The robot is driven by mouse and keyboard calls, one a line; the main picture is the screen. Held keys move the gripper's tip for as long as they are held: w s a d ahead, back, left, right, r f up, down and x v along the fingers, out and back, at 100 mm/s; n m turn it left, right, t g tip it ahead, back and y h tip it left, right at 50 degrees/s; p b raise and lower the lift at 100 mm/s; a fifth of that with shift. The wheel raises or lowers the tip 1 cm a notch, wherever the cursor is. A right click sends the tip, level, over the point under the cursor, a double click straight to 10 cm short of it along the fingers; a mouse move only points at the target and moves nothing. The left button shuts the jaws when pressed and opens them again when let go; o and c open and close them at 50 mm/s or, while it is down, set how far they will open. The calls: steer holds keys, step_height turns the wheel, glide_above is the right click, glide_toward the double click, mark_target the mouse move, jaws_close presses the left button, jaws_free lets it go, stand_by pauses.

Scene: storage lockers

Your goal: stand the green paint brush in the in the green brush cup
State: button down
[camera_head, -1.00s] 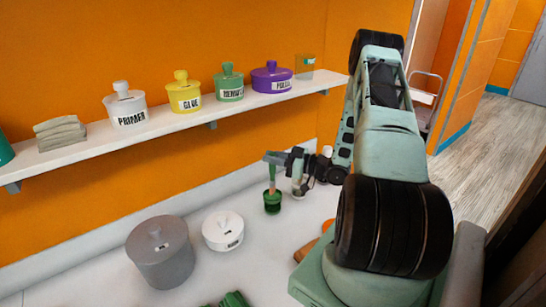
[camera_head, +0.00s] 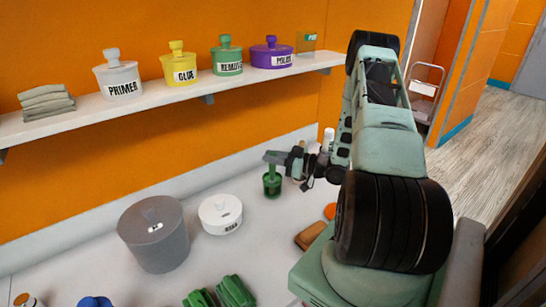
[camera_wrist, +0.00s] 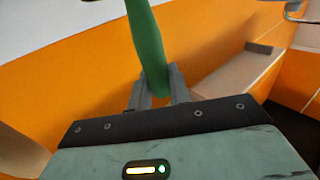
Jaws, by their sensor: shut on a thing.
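The green brush cup (camera_head: 272,188) stands on the white counter near the back wall. My gripper (camera_head: 273,158) is just above the cup and shut on the green paint brush (camera_wrist: 147,42). In the wrist view the green brush passes between the two fingertips (camera_wrist: 157,88). In the head view a short piece of the brush shows below the fingers, in line with the cup's mouth. Its lower end is hidden at or inside the cup, and I cannot tell whether it touches the bottom.
A grey lidded bin (camera_head: 155,240) and a white lidded tub (camera_head: 220,215) stand left of the cup. Green objects (camera_head: 233,291) and a brown block (camera_head: 312,235) lie nearer. A shelf (camera_head: 130,118) with labelled jars runs above. A white bottle (camera_head: 328,140) stands behind my gripper.

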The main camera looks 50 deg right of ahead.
steer(key=shift+f+b, duration=0.3)
stand_by(0.6)
steer(key=c, duration=1.2)
jaws_free()
steer(key=b+v, duration=0.5)
steer(key=v, duration=1.2)
steer(key=shift+s, duration=0.2)
